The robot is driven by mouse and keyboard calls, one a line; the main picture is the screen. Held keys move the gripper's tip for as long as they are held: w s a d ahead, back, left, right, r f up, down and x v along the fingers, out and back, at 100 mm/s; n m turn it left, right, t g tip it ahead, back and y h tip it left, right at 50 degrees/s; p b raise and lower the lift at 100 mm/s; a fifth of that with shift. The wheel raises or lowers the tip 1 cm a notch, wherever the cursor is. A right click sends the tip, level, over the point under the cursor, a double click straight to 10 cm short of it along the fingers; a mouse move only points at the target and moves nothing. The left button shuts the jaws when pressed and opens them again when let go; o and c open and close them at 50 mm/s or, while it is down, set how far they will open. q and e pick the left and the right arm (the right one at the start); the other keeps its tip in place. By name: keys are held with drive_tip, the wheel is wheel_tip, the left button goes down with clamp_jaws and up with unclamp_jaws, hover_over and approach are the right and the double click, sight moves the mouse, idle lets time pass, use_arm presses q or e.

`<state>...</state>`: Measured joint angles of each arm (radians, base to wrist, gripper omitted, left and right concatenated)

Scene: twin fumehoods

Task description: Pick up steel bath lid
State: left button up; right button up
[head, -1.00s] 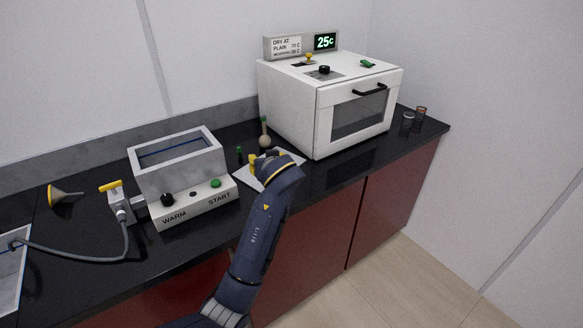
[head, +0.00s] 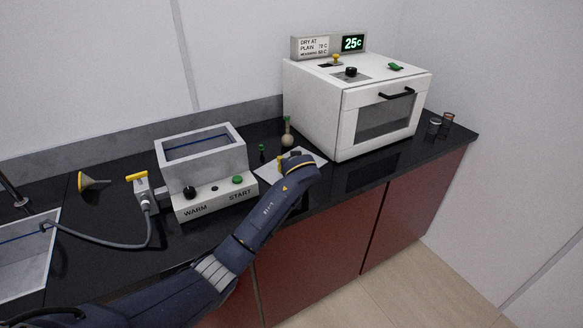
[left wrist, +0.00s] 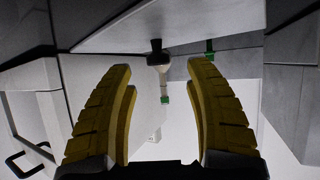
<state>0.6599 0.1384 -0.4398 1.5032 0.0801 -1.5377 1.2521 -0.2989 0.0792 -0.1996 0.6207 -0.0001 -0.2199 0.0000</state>
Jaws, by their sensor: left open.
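A flat pale grey plate, which looks like the steel bath lid (head: 268,171), lies on the black counter between the bath and the oven. In the left wrist view the plate (left wrist: 185,28) fills the top, with a dark knob (left wrist: 155,45) at its edge between my fingers. My left gripper (head: 282,162) is over the plate in the head view, mostly hidden behind my own wrist. In the left wrist view its yellow fingers (left wrist: 163,95) are apart with nothing held between them. My right gripper is not in view.
The open steel bath (head: 205,165) stands left of the plate. A round flask (head: 288,138) and a small green-topped item (head: 262,150) stand just behind it. The white oven (head: 350,100) is on the right.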

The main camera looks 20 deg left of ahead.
use_arm(q)
drive_tip(key=shift+x, duration=2.75)
drive_tip(key=shift+w+r, duration=0.15)
drive_tip(key=shift+r, duration=0.05)
drive_tip(key=shift+c, duration=0.2)
drive_tip(key=shift+d, duration=0.1)
clamp_jaws()
